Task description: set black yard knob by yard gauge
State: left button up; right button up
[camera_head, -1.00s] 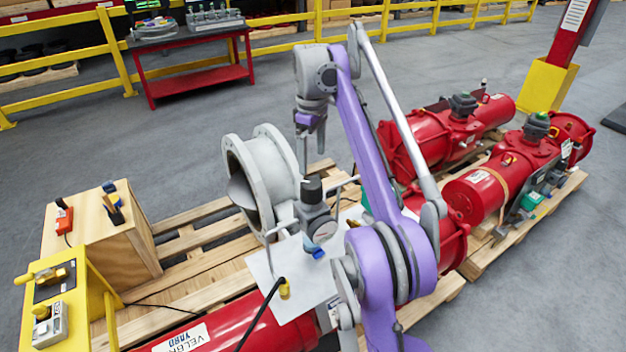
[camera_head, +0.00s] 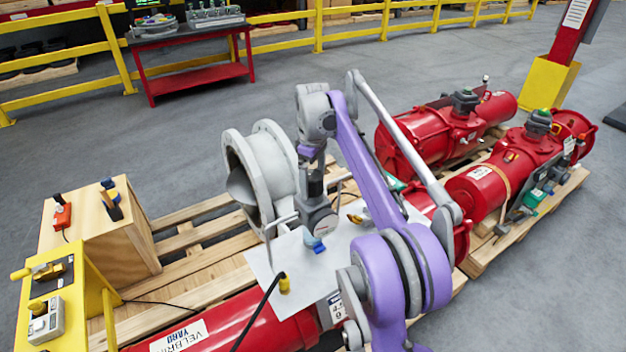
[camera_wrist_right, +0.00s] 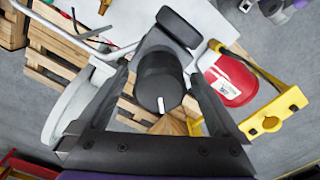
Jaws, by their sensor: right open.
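The black knob (camera_head: 314,184) sits upright on top of the grey yard gauge (camera_head: 320,216), which has a blue part low on its front. My right gripper (camera_head: 318,163) comes from above and is just over the knob in the head view. In the right wrist view the black knob (camera_wrist_right: 160,80), with a white mark on its face, lies between the two open fingers of the right gripper (camera_wrist_right: 160,72). I cannot tell whether either finger touches it. The gauge's dial face is not readable. My left gripper is not in view.
A grey flanged valve body (camera_head: 262,175) stands close left of the gauge. A white plate (camera_head: 270,265) and a red cylinder (camera_head: 225,325) lie below. A wooden box (camera_head: 115,240) and yellow control stand (camera_head: 85,300) are at left. Red actuators (camera_head: 500,180) rest on pallets at right.

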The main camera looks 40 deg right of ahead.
jog(key=shift+c, duration=0.2)
jog(key=c, duration=1.3)
jog(key=shift+m, duration=0.4)
jog(key=shift+r+m+p, duration=0.1)
jog(key=shift+m+p, duration=0.6)
jog(key=shift+m, duration=0.3)
jog(key=m+p, duration=0.1)
jog(key=m, duration=0.3)
jog(key=shift+m+p, duration=0.3)
jog(key=m+p, duration=0.1)
jog(key=m, duration=0.3)
jog(key=shift+a, duration=0.1)
jog(key=shift+m+p, duration=0.35)
jog(key=shift+m, duration=1.65)
